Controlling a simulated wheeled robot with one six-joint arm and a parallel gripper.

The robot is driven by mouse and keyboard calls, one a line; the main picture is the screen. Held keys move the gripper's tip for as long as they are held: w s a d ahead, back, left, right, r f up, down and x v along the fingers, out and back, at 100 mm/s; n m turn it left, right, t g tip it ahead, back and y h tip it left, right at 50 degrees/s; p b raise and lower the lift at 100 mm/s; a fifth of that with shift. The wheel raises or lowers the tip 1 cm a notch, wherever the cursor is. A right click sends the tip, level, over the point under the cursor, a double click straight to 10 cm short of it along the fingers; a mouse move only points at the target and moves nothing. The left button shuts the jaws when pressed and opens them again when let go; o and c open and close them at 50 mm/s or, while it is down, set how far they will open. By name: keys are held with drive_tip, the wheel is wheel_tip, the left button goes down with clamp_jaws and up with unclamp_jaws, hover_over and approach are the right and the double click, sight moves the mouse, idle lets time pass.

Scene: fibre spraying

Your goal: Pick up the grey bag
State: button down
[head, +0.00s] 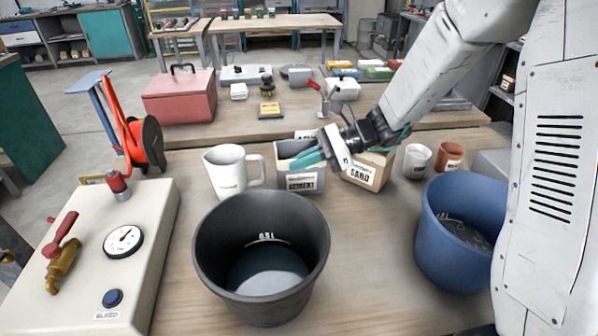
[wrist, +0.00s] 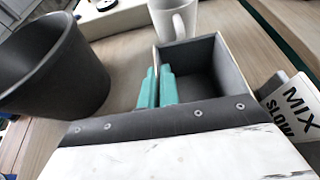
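The grey bag (head: 302,182) looks like an open-topped grey box labelled CEMENT. It stands on the wooden table near the middle of the head view. In the wrist view its dark open inside (wrist: 195,65) faces up. My gripper (head: 306,158) is at its top rim, with two teal fingers close together. In the wrist view the fingers of my gripper (wrist: 160,88) lie on either side of its near-left wall, one inside and one outside. They look shut on that wall. The fingers hide part of the rim.
A box labelled SAND (head: 368,172) stands close on the right. A white mug (head: 228,172) stands on the left and a black bucket (head: 262,235) in front. A blue bucket (head: 455,230) is at right. A MIX SLOW sign (wrist: 292,108) stands beside the bag.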

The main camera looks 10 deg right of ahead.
drive_tip(key=shift+r, duration=0.1)
idle(0.3)
wheel_tip(320, 180, up, 18)
idle(1.2)
